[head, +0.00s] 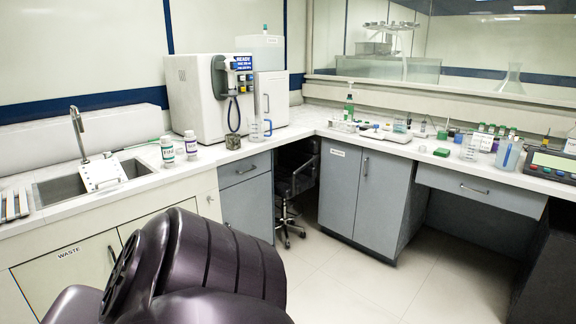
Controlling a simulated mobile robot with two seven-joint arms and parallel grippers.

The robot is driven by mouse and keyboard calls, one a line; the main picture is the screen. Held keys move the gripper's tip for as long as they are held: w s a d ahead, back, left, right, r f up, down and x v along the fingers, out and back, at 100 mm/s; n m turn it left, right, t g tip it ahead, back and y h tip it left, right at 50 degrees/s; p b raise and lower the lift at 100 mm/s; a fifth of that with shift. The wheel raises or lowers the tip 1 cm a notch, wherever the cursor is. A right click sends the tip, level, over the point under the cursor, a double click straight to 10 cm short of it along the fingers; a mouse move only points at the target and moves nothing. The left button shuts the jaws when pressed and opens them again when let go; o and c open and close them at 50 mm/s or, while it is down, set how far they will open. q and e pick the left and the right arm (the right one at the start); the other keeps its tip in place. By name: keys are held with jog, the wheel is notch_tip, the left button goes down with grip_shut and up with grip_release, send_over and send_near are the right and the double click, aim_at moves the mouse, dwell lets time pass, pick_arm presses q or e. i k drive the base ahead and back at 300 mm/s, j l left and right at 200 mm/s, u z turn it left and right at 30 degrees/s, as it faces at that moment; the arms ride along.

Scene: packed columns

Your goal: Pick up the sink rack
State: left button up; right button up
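A white, panel-like item (103,174) with small marks on its face leans over the sink (62,190) on the left counter. It looks like the sink rack, though I cannot be sure. It rests tilted at the basin, below the metal faucet (78,132). A large dark purple arm link of mine fills the lower left foreground and hides part of the cabinets. Neither of my grippers is in view, so I cannot see what they hold.
Two white bottles (167,152) (190,145) stand right of the sink. A large white machine (195,95) stands in the corner. The right counter (400,148) carries many small lab items. A dark chair (293,190) is under the corner. Floor (400,280) at lower right is clear.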

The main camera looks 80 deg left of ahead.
aim_at(100, 175)
jog(key=u, duration=3.75)
jog(key=i+l+u, duration=0.25)
jog(key=i+l, duration=0.15)
jog(key=i, duration=0.25)
jog(key=i+l+u, duration=0.25)
jog(key=i+l, duration=0.25)
jog(key=i, duration=0.05)
